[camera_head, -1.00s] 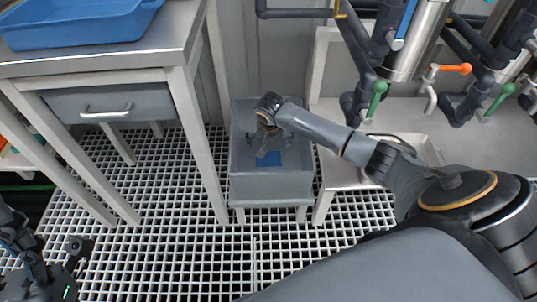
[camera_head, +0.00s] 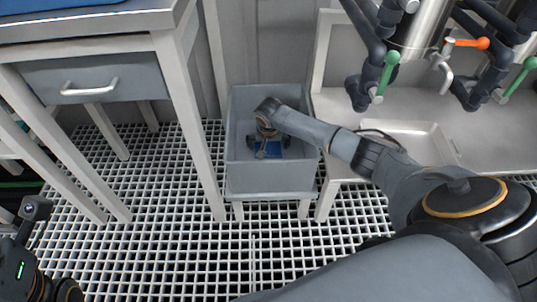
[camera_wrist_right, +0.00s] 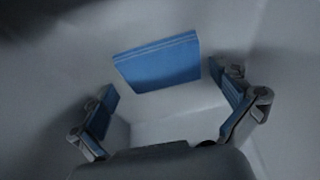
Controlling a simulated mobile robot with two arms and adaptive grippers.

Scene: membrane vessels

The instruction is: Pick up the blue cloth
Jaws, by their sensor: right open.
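The blue cloth (camera_head: 268,149) lies at the bottom of a grey bin (camera_head: 270,178). In the right wrist view the cloth (camera_wrist_right: 158,63) is a flat blue piece with a pale stripe near its upper edge. My right gripper (camera_head: 268,148) reaches down into the bin, over the cloth, and partly hides it in the head view. In the right wrist view its two blue-padded fingers (camera_wrist_right: 168,112) are spread wide apart with nothing between them. The cloth shows beyond the fingers. My left arm is at the lower left of the head view; its fingers cannot be made out.
The bin's walls stand close around my right gripper. A table with a drawer (camera_head: 90,83) stands at the left. A steel counter with a sink (camera_head: 410,138) and green-handled valves (camera_head: 388,72) is at the right. Open floor grating (camera_head: 165,205) lies in front.

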